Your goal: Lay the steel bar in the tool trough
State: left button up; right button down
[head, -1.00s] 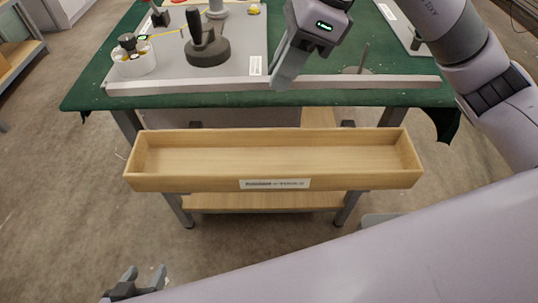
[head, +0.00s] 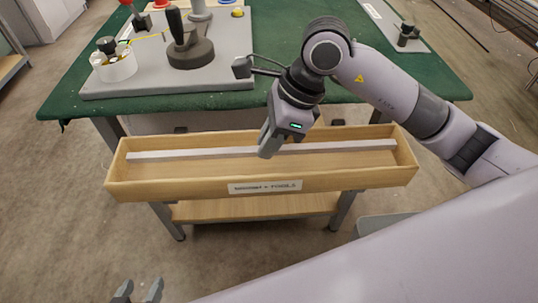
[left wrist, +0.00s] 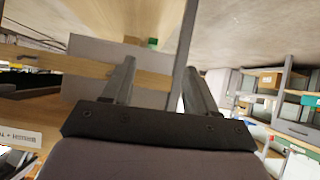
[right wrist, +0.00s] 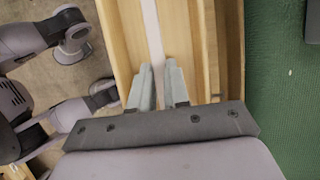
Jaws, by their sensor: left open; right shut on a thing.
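The steel bar (head: 350,146) is a long, thin, pale bar. It lies lengthwise within the outline of the wooden tool trough (head: 212,187), near its back wall. Whether it touches the trough floor is hard to tell. My right gripper (head: 268,152) is shut on the bar near its middle. In the right wrist view the bar (right wrist: 153,35) runs between the fingers (right wrist: 160,88), with the trough's walls (right wrist: 203,40) on both sides. My left gripper (head: 138,291) is open and empty at the bottom left, well in front of the trough. Its fingers also show in the left wrist view (left wrist: 155,85).
The green-covered table (head: 270,60) stands behind the trough. A second grey plate (head: 385,25) lies at the back right. A shelf (head: 250,207) is below the trough.

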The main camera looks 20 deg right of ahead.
aim_at(269, 168)
notch_tip(269, 168, down, 4)
jog(key=shift+r+b, duration=0.1)
jog(key=shift+b, duration=0.3)
pick_arm(q)
jog(key=shift+w+d+r, duration=0.2)
jog(key=shift+w+r, duration=0.1)
jog(key=shift+w, duration=0.1)
jog(key=shift+f, duration=0.1)
pick_arm(e)
jog(key=shift+f, duration=0.3)
jog(key=c, duration=1.1)
grip_release()
pick_arm(q)
jog(key=shift+s+f, duration=0.1)
